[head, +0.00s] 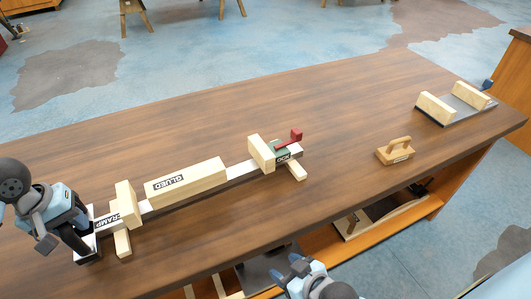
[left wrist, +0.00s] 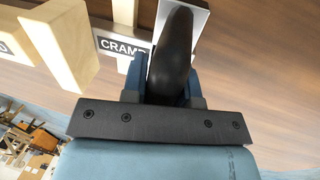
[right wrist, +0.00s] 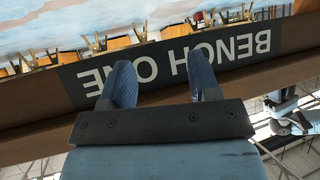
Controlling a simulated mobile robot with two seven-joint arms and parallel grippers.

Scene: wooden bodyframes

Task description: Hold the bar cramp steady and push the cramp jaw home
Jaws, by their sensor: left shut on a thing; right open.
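The bar cramp lies along the table, its pale bar (head: 243,170) running from lower left to upper right. A block labelled GLUED (head: 195,180) lies along the bar, between an upright wooden block (head: 128,203) at the CRAMP-labelled end and the cramp jaw (head: 260,153) with its red handle (head: 296,136). A gap shows between the GLUED block and the jaw. My left gripper (head: 72,218) is shut on the black handle (left wrist: 174,50) at the cramp's left end. My right gripper (head: 297,268) is open and empty at the table's front edge, apart from the cramp.
A small wooden handled block (head: 395,150) sits on the right of the table. A tray with two wooden blocks (head: 457,103) stands at the far right corner. The table front carries a BENCH ONE sign (right wrist: 180,62). A shelf lies below. The table behind the cramp is clear.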

